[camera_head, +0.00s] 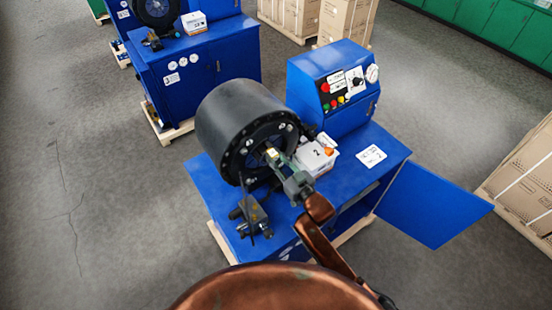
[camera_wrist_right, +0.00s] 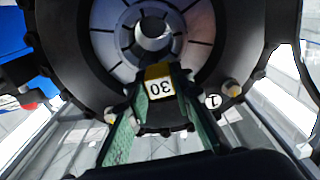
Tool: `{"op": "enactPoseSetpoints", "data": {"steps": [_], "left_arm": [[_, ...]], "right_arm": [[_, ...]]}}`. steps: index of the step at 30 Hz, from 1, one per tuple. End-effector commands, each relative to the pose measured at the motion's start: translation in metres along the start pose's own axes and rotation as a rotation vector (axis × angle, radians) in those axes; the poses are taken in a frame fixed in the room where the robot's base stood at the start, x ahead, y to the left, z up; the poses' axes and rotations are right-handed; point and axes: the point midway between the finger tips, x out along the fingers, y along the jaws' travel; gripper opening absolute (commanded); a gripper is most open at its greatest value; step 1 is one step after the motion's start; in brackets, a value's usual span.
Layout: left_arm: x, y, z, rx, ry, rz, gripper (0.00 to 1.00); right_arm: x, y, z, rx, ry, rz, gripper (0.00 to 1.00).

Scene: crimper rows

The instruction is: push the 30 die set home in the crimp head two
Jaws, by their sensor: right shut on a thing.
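The crimp head (camera_head: 232,118) is a thick black drum on a blue machine, its round face turned towards the right arm. In the right wrist view its face (camera_wrist_right: 70,50) shows a ring of grey segments around a central bore. My right gripper (camera_head: 277,160) is shut on the 30 die set (camera_head: 270,153), in front of the lower middle of that face. In the wrist view the die set (camera_wrist_right: 159,86) has a yellow top and an upside-down "30" between the green fingers (camera_wrist_right: 157,92). Whether it touches the segments I cannot tell. My left gripper is out of view.
A white box marked 2 (camera_head: 317,157) stands right of the gripper on the blue bench (camera_head: 385,150). A dark bracket-like tool (camera_head: 252,215) stands at the front left. A blue control box (camera_head: 330,85) is behind; an open blue door (camera_head: 430,205) juts out right.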

Motion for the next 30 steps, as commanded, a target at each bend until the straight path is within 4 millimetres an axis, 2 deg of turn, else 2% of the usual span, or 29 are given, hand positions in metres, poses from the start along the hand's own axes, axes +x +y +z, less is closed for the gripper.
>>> {"op": "enactPoseSetpoints", "data": {"steps": [1, 30], "left_arm": [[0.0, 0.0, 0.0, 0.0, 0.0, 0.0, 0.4], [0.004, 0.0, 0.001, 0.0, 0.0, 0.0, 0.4]], "right_arm": [[0.002, -0.001, -0.007, -0.002, 0.015, -0.002, 0.0], [0.021, -0.001, -0.006, -0.002, 0.014, -0.002, 0.0]]}}
